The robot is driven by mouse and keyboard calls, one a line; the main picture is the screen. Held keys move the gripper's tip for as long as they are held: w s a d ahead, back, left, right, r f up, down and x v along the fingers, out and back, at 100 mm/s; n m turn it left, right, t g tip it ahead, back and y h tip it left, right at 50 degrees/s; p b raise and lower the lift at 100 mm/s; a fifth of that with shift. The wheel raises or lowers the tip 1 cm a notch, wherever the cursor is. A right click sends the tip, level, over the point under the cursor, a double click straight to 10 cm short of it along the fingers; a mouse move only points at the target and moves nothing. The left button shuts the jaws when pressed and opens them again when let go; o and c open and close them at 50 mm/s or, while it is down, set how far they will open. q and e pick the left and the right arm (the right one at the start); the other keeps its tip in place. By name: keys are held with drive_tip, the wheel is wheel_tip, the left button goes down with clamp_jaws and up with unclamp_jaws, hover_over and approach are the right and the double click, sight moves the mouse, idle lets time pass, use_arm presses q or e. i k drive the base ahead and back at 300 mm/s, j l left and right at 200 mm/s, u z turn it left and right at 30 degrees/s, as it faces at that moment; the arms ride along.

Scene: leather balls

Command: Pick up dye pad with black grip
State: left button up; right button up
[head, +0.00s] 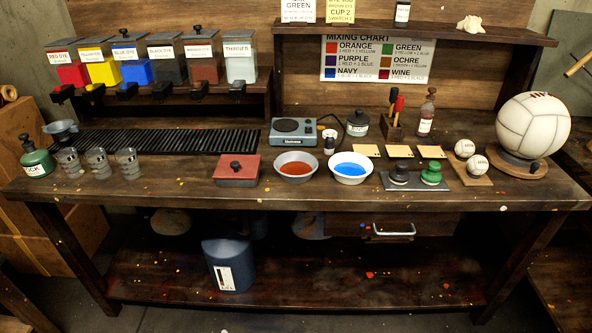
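A round dark pad with a black knob-like grip (399,173) stands upright on a flat dark tray (416,187) at the right of the table's front. A similar pad with a green grip (431,173) stands just to its right on the same tray. Neither of my grippers is in view, and nothing touches the pads.
A white bowl of blue dye (350,168) stands left of the tray, and a bowl of red-brown dye (296,167) beyond it. A red-lidded box (236,170) is further left. Two small balls (472,157) and a large ball (533,125) stand right.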

sight(398, 176)
drive_tip(key=i+j+z, duration=0.2)
drive_tip(key=i, duration=0.2)
drive_tip(key=i+z, duration=0.2)
drive_tip(key=i, duration=0.15)
drive_tip(key=i+j+z, duration=0.2)
drive_tip(key=i+j, duration=0.1)
drive_tip(key=i, duration=0.1)
